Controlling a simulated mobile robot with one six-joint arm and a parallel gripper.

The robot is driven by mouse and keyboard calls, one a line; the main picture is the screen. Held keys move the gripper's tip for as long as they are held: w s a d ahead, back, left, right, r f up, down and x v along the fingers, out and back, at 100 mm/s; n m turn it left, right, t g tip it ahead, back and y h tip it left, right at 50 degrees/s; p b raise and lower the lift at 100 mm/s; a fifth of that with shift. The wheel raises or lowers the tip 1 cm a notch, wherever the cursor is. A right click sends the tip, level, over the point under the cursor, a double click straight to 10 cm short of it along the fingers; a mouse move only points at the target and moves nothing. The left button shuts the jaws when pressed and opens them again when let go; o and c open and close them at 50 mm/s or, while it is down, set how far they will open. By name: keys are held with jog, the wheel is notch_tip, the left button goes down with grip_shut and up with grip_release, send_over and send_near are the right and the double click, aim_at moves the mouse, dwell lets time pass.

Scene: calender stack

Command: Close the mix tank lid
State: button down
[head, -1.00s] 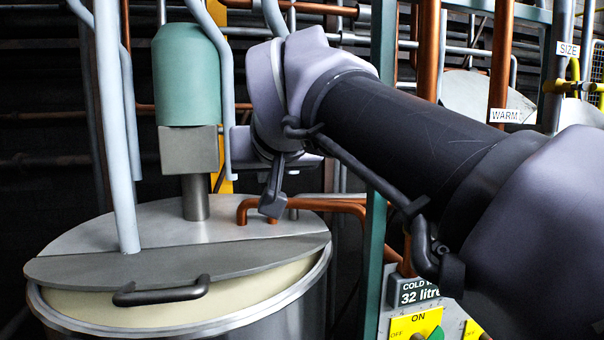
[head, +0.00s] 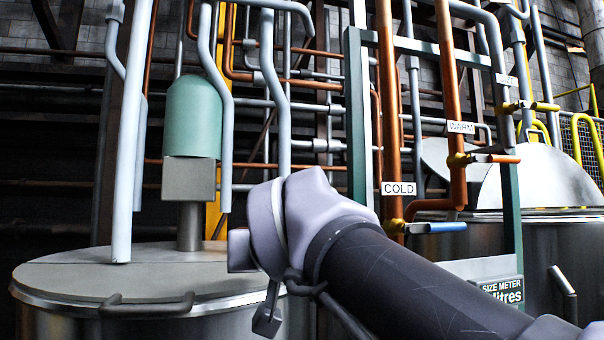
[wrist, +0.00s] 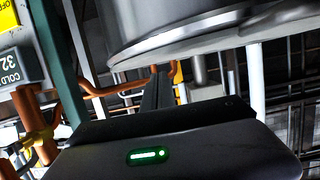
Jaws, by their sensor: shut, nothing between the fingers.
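The mix tank (head: 165,318) stands at left in the head view. Its grey lid (head: 75,281) has a hinged front half with a dark bar handle (head: 147,306). That half lies flat, level with the rim, and no opening shows. My gripper (wrist: 157,76) is shut and empty in the wrist view, its dark fingers pointing past the tank's side. The tank's steel wall and rim (wrist: 190,38) show upside down at the top there, apart from the fingers. In the head view my wrist is to the right of the lid handle.
A green-capped agitator motor (head: 193,117) and a pale vertical pipe (head: 130,150) rise above the lid. Copper pipes and valves with a COLD sign (head: 398,188) stand at right. Another tank (head: 535,248) with a raised lid is farther right. A copper pipe (wrist: 100,90) lies near the fingers.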

jog(key=shift+s+f, duration=0.1)
jog(key=shift+f, duration=0.35)
